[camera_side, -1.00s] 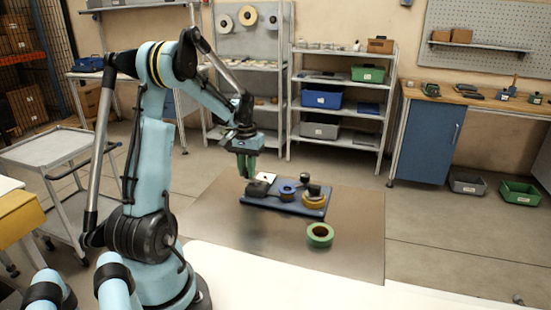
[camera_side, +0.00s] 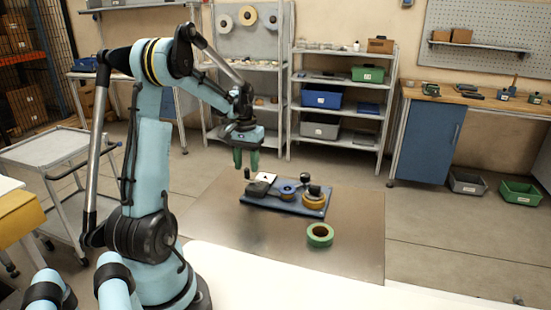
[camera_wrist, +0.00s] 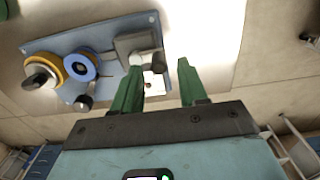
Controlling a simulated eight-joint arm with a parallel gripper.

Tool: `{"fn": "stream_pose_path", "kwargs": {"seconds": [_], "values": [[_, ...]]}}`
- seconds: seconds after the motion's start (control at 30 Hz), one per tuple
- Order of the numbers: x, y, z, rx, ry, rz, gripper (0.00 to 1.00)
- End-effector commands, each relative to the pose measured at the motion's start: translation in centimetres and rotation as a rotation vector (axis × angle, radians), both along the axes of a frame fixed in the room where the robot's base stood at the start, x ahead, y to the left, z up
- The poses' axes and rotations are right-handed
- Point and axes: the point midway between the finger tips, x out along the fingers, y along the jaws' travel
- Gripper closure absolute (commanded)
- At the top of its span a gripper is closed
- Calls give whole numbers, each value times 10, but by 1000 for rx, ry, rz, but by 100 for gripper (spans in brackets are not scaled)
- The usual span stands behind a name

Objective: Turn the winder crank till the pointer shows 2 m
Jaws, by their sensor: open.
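The winder is a blue board (camera_side: 272,204) on the metal mat, with a dark grey box (camera_side: 257,188), a blue reel (camera_side: 287,190) and a yellow reel (camera_side: 313,200). A white dial plate (camera_side: 265,177) stands behind the box; its pointer reading is too small to tell. A small dark crank knob (camera_side: 247,173) shows at the board's left end. My gripper (camera_side: 246,168) is open and empty, its green fingers just above the knob. In the wrist view, the knob (camera_wrist: 158,62) appears between the fingertips, apart from them; part of the dial plate (camera_wrist: 153,86) shows between the fingers.
A green tape reel (camera_side: 320,234) lies on the mat in front of the board. A black knob (camera_side: 314,189) rises above the yellow reel. The mat (camera_side: 235,235) is clear at front left. Shelves and a workbench stand well behind.

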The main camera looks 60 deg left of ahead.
Motion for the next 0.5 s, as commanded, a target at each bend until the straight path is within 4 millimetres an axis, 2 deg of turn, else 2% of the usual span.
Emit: {"fn": "stream_pose_path", "kwargs": {"seconds": [0.5], "values": [[0, 0, 45, 0, 0, 0, 57]]}}
